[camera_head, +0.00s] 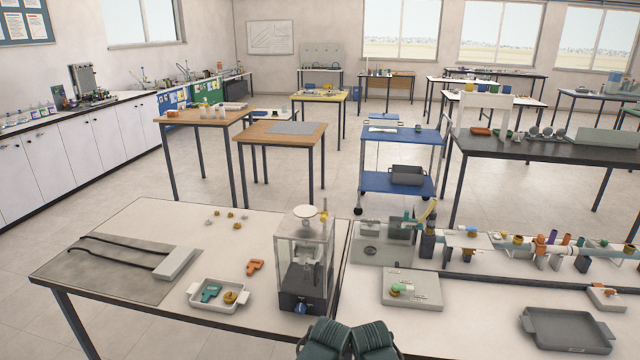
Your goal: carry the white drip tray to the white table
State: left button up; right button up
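A small white tray (201,303) with raised walls lies on the near white-topped table (140,225), close to its front edge. It holds a teal piece and a yellow-brown ring. I cannot tell for certain that it is the drip tray. Several tables have white tops, including the near right one (470,325) and one farther back (512,101). I cannot tell which is the task's white table. Two dark teal ribbed parts at the bottom middle edge look like my own arms. No gripper fingers show.
A clear-walled apparatus (303,255) stands right of the tray; an orange piece (255,266) lies between them. A grey mat (115,262) lies to the left. A grey tray (566,331) is at far right. A blue cart (378,182) stands beyond, with open floor around it.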

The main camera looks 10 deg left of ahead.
aim_at(217, 304)
jog(key=i+j+z, duration=0.1)
jog(key=j+z, duration=0.2)
jog(key=j, duration=0.45)
jog(key=j+z, duration=0.3)
jog(key=j, duration=0.45)
jog(key=i, duration=0.05)
